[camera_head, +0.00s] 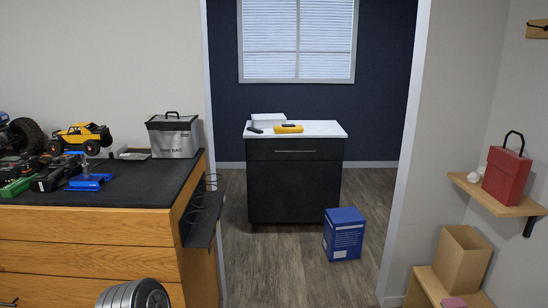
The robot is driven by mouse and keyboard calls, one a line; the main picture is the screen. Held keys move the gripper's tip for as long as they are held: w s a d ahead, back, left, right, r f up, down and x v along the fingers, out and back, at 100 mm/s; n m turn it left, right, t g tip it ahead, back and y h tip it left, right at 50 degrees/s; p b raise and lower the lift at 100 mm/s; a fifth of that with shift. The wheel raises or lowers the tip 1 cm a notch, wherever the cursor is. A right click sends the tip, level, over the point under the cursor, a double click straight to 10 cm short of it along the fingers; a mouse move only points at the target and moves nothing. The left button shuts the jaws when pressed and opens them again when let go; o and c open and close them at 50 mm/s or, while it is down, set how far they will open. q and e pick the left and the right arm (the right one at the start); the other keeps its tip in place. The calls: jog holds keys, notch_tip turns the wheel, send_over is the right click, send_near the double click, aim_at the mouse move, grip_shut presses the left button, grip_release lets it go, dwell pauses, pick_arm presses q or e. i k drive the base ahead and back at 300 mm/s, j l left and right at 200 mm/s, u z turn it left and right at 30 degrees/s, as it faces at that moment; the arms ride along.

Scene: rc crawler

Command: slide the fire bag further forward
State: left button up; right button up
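The fire bag (173,138) is a silver-grey box-shaped bag with a dark lid and a black top handle, with lettering on its front. It stands upright near the right end of the black mat (135,184) on the wooden workbench (90,226) at the left. Neither of my grippers is in view, and nothing is touching the bag.
A yellow RC truck (81,137), a blue stand (88,181) and several tools crowd the bench left of the bag. A wire rack (203,208) hangs on the bench's right end. A blue box (344,234) stands on the floor before a dark cabinet (294,184).

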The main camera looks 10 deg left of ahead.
aim_at(167, 142)
jog(key=i+l+u, duration=0.15)
jog(key=i+u, duration=0.25)
jog(key=i+l+u, duration=0.3)
jog(key=u, duration=0.15)
jog(key=i+l+u, duration=0.6)
jog(key=l+u, duration=0.25)
jog(key=i+l+u, duration=0.15)
jog(key=l+u, duration=0.55)
jog(key=l, duration=0.5)
jog(key=i, duration=0.05)
